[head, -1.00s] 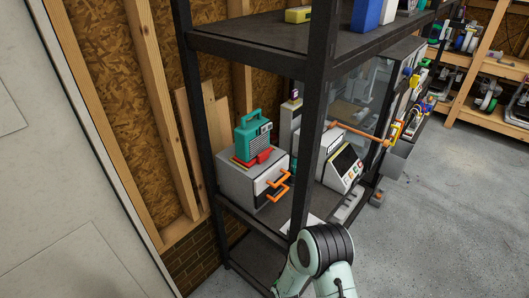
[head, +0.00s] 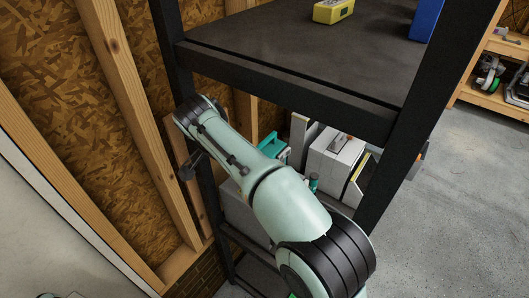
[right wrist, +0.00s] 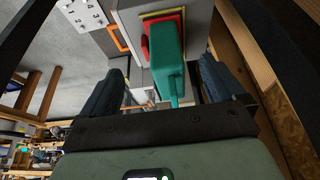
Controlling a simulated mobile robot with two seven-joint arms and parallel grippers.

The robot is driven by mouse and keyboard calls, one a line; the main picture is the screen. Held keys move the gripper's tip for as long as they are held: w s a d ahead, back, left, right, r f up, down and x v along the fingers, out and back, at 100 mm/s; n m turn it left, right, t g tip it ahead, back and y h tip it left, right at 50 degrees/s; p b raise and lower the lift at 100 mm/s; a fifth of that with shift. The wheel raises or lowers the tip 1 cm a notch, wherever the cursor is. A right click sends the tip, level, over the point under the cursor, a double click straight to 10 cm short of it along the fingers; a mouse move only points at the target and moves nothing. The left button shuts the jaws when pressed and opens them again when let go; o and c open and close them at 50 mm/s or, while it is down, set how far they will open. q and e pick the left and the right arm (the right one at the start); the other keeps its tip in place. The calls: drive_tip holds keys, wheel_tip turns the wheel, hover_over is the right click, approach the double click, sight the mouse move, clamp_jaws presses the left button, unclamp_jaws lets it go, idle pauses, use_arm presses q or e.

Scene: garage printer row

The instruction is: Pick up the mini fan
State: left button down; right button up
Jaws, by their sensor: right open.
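A teal boxy device with a top handle, which I take to be the mini fan, shows only in part in the head view (head: 274,151), behind my arm. In the right wrist view the teal device (right wrist: 171,62) appears between the two dark fingers of my right gripper (right wrist: 164,62). The fingers are apart, with visible gaps on both sides of it. A red piece (right wrist: 146,45) lies beside the teal device. My left gripper is not in view.
Dark posts (head: 420,110) and a wooden stud wall (head: 85,130) are close by. White-grey machines (head: 335,160) stand to the right.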

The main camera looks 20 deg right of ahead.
sight(266, 141)
drive_tip(key=w+d+p, duration=0.1)
drive_tip(key=w+d, duration=0.1)
drive_tip(key=d, duration=0.1)
drive_tip(key=w+d+p, duration=0.1)
drive_tip(key=w+d, duration=0.1)
drive_tip(key=d, duration=0.1)
drive_tip(key=w+d+p, duration=0.1)
drive_tip(key=w+d, duration=0.1)
drive_tip(key=d, duration=0.1)
drive_tip(key=shift+w+d+r, duration=0.15)
drive_tip(key=shift+w+d, duration=0.2)
drive_tip(key=shift+d, duration=0.05)
drive_tip(key=x, duration=0.5)
drive_tip(key=shift+w+d, duration=0.1)
drive_tip(key=shift+d, duration=0.25)
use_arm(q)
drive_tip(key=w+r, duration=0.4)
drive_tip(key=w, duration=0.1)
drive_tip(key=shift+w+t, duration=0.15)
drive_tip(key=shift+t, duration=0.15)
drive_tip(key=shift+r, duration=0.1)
